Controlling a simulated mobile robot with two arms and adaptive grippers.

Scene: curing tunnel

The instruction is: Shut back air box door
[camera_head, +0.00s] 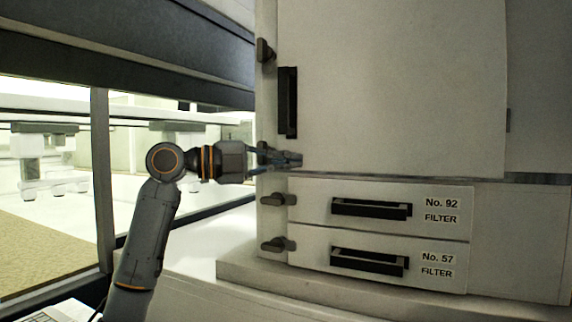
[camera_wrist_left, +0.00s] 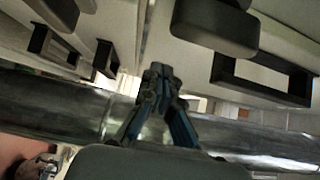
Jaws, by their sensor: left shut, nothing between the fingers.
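The air box door (camera_head: 395,85) is the large plain pale panel at the upper right in the head view. It looks flush or nearly flush with the box; I cannot tell whether it is fully shut. Its dark upright handle (camera_head: 288,102) is at its left edge. Dark latch knobs (camera_head: 264,50) sit along the box's left edge. My left gripper (camera_head: 296,160) is shut and empty at the door's lower left corner, by a latch knob it partly hides. The left wrist view shows its closed fingertips (camera_wrist_left: 160,75) among dark knobs and handles. My right gripper is not in view.
Below the door are two filter drawers, No. 92 (camera_head: 310,188) and No. 57 (camera_head: 310,240), with dark handles and side knobs (camera_head: 277,199). A pale ledge (camera_head: 300,280) runs beneath them. A dark post (camera_head: 102,180) and beams stand at the left.

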